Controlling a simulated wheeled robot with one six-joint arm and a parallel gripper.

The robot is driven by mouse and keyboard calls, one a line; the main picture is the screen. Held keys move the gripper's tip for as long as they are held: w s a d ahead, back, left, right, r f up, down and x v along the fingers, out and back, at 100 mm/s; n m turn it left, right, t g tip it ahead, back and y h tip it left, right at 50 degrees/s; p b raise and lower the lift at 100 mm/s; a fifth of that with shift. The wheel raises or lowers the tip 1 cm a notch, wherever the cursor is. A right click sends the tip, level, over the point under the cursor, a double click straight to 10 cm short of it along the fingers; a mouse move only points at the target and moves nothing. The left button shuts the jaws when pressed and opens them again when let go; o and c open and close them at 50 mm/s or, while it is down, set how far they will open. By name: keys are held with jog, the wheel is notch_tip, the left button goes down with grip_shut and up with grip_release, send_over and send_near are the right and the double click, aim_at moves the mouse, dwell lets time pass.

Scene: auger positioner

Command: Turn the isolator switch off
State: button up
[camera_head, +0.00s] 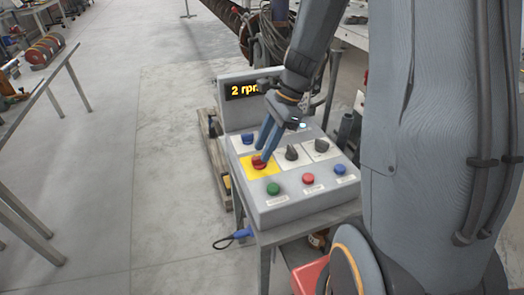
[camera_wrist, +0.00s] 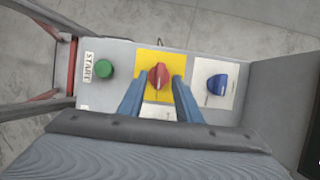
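The red rotary switch on a yellow plate, which I take as the isolator, sits on the grey control box; its knob (camera_head: 259,163) shows at the box's left middle. In the wrist view the red knob (camera_wrist: 160,76) lies between my two blue fingertips. My gripper (camera_head: 264,148) points down at the knob from above. It also shows in the wrist view (camera_wrist: 159,82), its fingers apart, one on each side of the knob. I cannot tell whether they touch it. The knob's position markings are too small to read.
A display (camera_head: 247,90) reads "2 rpm", partly hidden by my gripper. Close by are a green START button (camera_head: 273,188), a red button (camera_head: 309,178), blue button (camera_head: 340,169), blue knob (camera_head: 248,139) and black knobs (camera_head: 292,152). A metal bench (camera_head: 40,85) stands left; floor between is clear.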

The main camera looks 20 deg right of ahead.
aim_at(259, 161)
jog(key=shift+x, duration=1.15)
grip_shut()
